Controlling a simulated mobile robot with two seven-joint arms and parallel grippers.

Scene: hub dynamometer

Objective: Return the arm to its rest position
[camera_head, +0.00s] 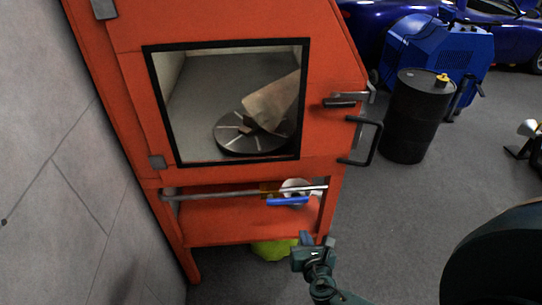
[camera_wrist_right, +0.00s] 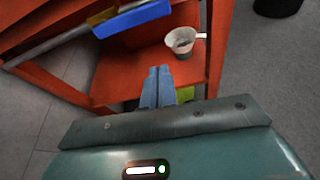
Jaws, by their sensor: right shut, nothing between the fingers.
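My right gripper (camera_head: 305,240) is low in front of the orange cabinet (camera_head: 240,178), near the right end of its open lower shelf. In the right wrist view its two fingers (camera_wrist_right: 159,72) are together with nothing between them, and they point toward the shelf. I cannot tell the exact gap to the shelf edge. The right arm comes up from the bottom of the head view. My left gripper is not in view.
The shelf holds a metal bar (camera_head: 235,194), a blue-handled item (camera_head: 288,201) and a white cup-like item (camera_wrist_right: 182,40). The cabinet's door handle (camera_head: 366,142) sticks out. A black drum (camera_head: 412,115) stands at the right; grey floor (camera_head: 400,215) is clear between.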

